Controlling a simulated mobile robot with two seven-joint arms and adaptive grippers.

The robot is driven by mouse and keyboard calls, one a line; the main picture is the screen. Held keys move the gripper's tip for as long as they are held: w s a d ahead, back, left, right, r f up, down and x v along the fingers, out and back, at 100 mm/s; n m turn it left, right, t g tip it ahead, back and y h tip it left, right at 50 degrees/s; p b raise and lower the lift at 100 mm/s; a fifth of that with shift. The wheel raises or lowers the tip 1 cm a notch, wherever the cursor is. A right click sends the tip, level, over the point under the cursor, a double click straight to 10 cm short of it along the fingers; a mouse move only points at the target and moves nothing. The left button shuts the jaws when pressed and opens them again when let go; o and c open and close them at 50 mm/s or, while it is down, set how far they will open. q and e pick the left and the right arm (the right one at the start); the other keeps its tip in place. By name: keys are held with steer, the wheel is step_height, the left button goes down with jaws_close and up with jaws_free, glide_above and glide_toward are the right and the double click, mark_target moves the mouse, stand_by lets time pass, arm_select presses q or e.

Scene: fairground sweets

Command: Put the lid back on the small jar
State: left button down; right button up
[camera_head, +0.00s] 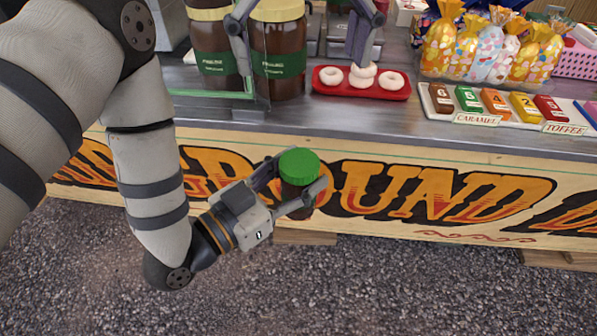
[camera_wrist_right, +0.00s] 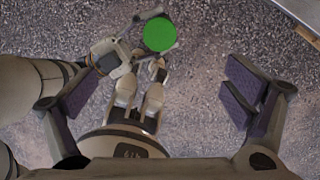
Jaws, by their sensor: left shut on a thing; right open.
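The small jar (camera_head: 301,200) is dark brown and held upright in front of the stall's counter. The green lid (camera_head: 299,164) sits on top of its mouth; whether it is fastened I cannot tell. My left gripper (camera_head: 297,193) is shut on the jar's body, below the lid. My right gripper (camera_head: 298,45) is open and empty at the top of the head view, its fingers spread above the counter. In the right wrist view, the green lid (camera_wrist_right: 159,33) shows from above beyond the open right gripper (camera_wrist_right: 156,98), and it hides most of the jar.
Large brown jars (camera_head: 279,62) stand on the counter (camera_head: 330,116) at the back left, by a glass panel. A red tray (camera_head: 338,88) holds white rings. Sweet bags (camera_head: 485,50) and a bar display (camera_head: 470,120) stand at right. Open gravel lies below.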

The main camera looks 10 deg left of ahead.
steer(key=shift+r, duration=0.35)
steer(key=shift+f, duration=0.1)
